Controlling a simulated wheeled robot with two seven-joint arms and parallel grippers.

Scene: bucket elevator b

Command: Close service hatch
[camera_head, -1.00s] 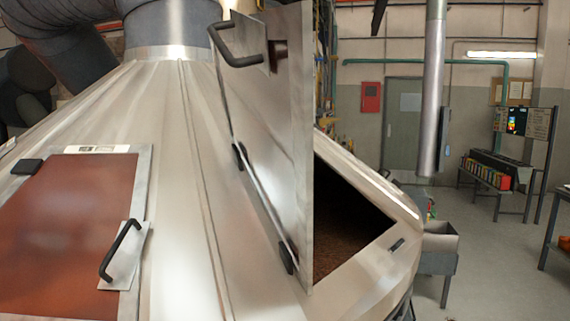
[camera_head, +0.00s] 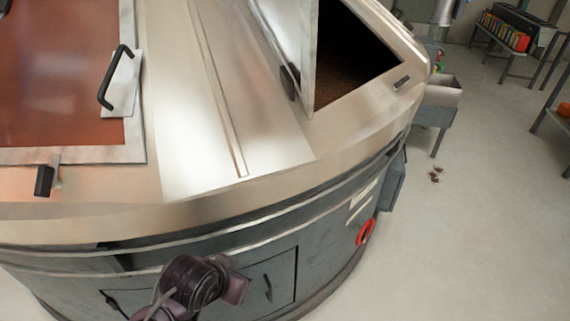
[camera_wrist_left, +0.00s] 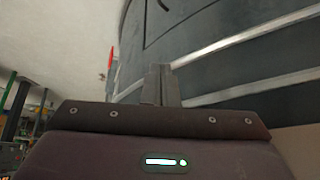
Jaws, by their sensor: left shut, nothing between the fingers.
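The service hatch door (camera_head: 308,62) stands open on the sloping metal top, seen nearly edge-on; its upper part and handle are cut off by the frame. A black hinge sits at its lower left. To its right the hatch opening (camera_head: 355,58) is uncovered and dark, with brown material inside. My left arm shows low in the head view, in front of the drum's side, well below the door. My left gripper (camera_wrist_left: 160,85) is shut and empty in the left wrist view, its fingers towards the drum's dark side. My right gripper is not in view.
A red-brown hatch panel (camera_head: 60,75) with a black handle (camera_head: 118,78) lies flat at left. A red ring (camera_head: 366,230) is on the drum's side. A grey bin (camera_head: 440,92) stands on the right. The floor (camera_head: 480,230) there is mostly clear.

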